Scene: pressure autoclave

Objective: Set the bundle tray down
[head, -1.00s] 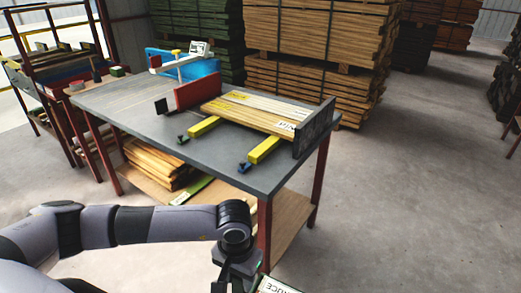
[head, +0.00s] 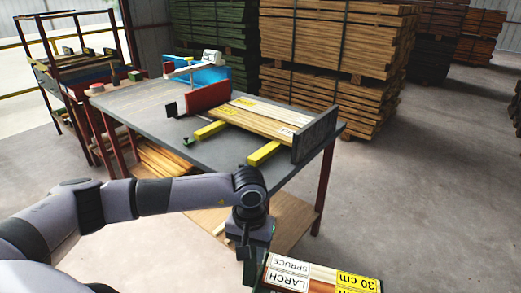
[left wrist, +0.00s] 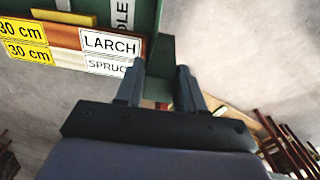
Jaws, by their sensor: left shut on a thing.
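The bundle tray is dark green, with its wall (left wrist: 147,18) at the top of the left wrist view. It carries wood pieces with white LARCH (head: 288,281) and SPRUCE labels and yellow 30 cm labels (head: 357,281). In the head view it shows at the bottom edge, partly cut off, in front of the workbench. My left gripper (head: 250,270) is shut on the tray's green side part; in the left wrist view its two fingers (left wrist: 160,68) stand either side of it. The tray's underside is hidden. My right gripper is not in view.
A grey workbench (head: 225,152) stands ahead, holding boards between a red block (head: 208,95) and a dark end plate (head: 315,133), with yellow bars (head: 263,153) below. A lower wooden shelf (head: 285,215) shows underneath. Stacked lumber (head: 335,60) stands behind. Floor at right is clear.

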